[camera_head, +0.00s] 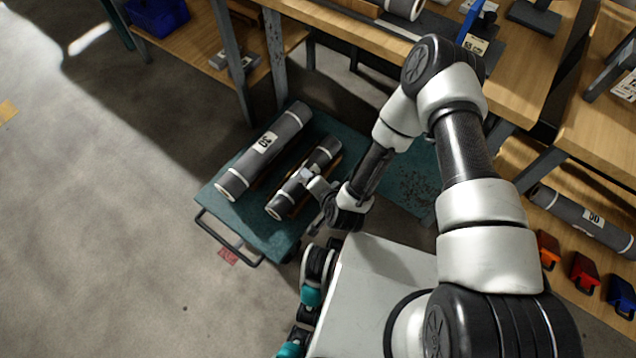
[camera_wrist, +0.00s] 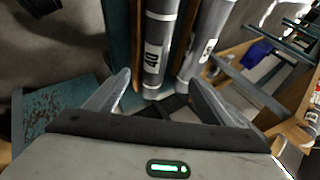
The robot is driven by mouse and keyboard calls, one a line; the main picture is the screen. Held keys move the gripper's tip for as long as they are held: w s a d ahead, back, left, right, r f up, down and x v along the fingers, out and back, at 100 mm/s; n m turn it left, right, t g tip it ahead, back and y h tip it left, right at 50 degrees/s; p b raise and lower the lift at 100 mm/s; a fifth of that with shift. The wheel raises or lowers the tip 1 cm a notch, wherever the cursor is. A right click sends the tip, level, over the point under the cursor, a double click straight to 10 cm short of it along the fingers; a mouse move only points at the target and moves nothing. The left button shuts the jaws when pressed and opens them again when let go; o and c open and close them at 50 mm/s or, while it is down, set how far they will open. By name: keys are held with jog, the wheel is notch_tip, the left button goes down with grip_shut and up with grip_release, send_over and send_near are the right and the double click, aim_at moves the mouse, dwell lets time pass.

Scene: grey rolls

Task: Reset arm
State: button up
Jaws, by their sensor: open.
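My gripper (camera_head: 309,178) is open, its fingers reaching over the nearer grey roll (camera_head: 321,156) on a teal cart (camera_head: 262,227). In the wrist view the two fingertips (camera_wrist: 158,80) stand apart, with this labelled roll (camera_wrist: 153,75) showing between them. I cannot tell whether they touch it. A second, longer grey roll (camera_head: 284,127) with white end bands and a label lies to its left on the cart. It also shows in the wrist view (camera_wrist: 213,25), right of the first.
A wooden workbench (camera_head: 358,32) with metal legs stands behind the cart. The floor (camera_head: 110,220) at left is clear.

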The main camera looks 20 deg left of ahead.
jog(key=w+d+r+n+h, duration=0.1)
jog(key=w+d+r, duration=0.2)
jog(key=w+r, duration=0.35)
jog(key=w+d+r+n, duration=0.2)
jog(key=w+d+r, duration=0.1)
jog(key=r, duration=0.6)
jog(key=w+d+r+n+h, duration=0.1)
jog(key=w+d+r, duration=0.1)
jog(key=w+r, duration=0.35)
jog(key=s+d+r+n+h, duration=0.1)
jog(key=s+d+r, duration=0.1)
jog(key=d+r, duration=0.5)
jog(key=s+d+r+h, duration=0.1)
jog(key=s+d+r, duration=0.15)
jog(key=r, duration=0.85)
jog(key=s+d+r+g+h, duration=0.1)
jog(key=s+d+r, duration=0.5)
jog(key=s+r, duration=0.3)
jog(key=s+d+r+h, duration=0.1)
jog(key=s+d+r, duration=0.55)
jog(key=s, duration=0.35)
notch_tip(320, 180, up, 22)
jog(key=p, duration=2.2)
jog(key=shift+s+d, duration=0.15)
jog(key=shift+s, duration=0.25)
